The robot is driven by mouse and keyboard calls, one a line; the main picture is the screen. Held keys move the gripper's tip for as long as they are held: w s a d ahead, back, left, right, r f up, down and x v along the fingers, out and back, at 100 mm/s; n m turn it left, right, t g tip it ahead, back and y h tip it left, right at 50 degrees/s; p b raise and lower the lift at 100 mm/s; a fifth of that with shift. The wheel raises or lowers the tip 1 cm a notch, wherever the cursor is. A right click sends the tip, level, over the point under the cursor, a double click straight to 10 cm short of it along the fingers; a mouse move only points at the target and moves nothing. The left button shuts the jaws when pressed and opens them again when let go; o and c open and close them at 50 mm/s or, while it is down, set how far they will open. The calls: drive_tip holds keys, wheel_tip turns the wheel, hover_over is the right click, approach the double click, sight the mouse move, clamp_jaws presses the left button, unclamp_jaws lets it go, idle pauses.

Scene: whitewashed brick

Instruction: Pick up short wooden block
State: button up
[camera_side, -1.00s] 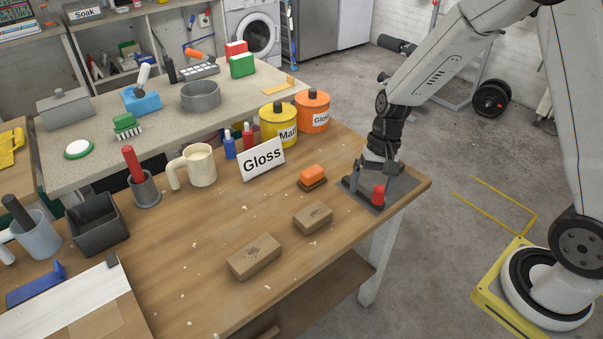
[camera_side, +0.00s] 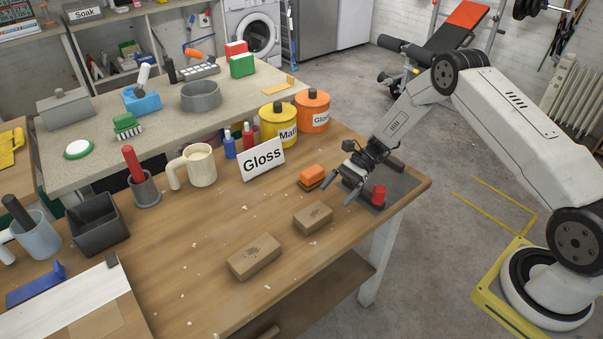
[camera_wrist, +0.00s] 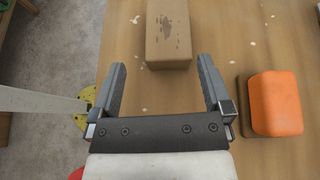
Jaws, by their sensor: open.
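The short wooden block (camera_side: 313,217) lies flat on the table, brown with a dark smudge on top. It also shows in the wrist view (camera_wrist: 168,35), ahead of the gap between my fingers. My gripper (camera_side: 342,187) is open and empty, above the table to the upper right of the block and apart from it. Both fingers of my gripper (camera_wrist: 162,64) show spread in the wrist view. A longer wooden block (camera_side: 254,257) lies to the lower left of the short one.
An orange-topped block (camera_side: 312,173) sits beside my gripper, also at right in the wrist view (camera_wrist: 275,104). A dark plate with a red knob (camera_side: 379,194) lies near the table's right edge. Table between the blocks is clear.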

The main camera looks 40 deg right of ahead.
sight(316, 211)
drive_tip(key=shift+w+d+f+m+y, duration=0.25)
drive_tip(key=shift+w+f+m+y, duration=0.05)
drive_tip(key=shift+f+m+y, duration=0.15)
drive_tip(key=shift+a, duration=0.1)
drive_tip(key=shift+x, duration=1.25)
drive_tip(key=shift+a, duration=0.1)
drive_tip(key=shift+x, duration=2.5)
drive_tip(key=shift+w, duration=0.1)
drive_tip(key=shift+c, duration=0.2)
drive_tip(key=c, duration=1.1)
